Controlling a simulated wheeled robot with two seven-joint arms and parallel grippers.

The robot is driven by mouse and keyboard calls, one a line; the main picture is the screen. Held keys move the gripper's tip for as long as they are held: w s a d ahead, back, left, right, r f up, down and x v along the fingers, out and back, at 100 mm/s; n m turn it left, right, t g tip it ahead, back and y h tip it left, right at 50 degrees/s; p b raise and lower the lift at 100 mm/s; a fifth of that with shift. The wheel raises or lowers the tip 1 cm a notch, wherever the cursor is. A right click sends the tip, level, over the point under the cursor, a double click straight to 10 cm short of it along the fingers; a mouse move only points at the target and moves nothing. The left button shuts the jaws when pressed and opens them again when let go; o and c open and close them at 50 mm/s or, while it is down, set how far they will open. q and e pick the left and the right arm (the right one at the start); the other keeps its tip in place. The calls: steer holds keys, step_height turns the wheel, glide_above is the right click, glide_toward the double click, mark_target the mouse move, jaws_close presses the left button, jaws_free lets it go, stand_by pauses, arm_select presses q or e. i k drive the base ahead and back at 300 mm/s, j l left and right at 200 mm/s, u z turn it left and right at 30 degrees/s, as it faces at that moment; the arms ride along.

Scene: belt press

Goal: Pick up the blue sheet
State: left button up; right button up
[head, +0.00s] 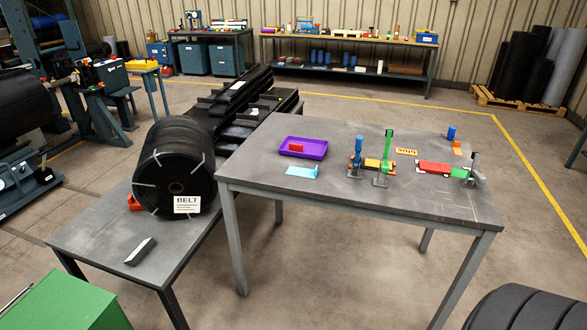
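A light blue sheet (302,171) lies flat on the grey table (262,182), near its left front part. It sits just in front of a purple tray (318,149) and looks apart from it. A small dark blue piece (451,133) stands at the table's back right. Neither of my grippers shows in the head view.
Clamp-like tools with blue (358,150) and green (389,143) handles and a red block (434,168) stand on the table's right half. A lower table (92,237) at left holds a black belt roll (172,160). The front middle of the table is clear.

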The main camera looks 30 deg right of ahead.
mark_target(292, 171)
steer(key=i, duration=0.9)
steer(key=z, duration=0.4)
steer(key=i+z, duration=0.15)
steer(key=z, duration=0.6)
steer(key=i+j+z, duration=0.1)
steer(key=z, duration=0.3)
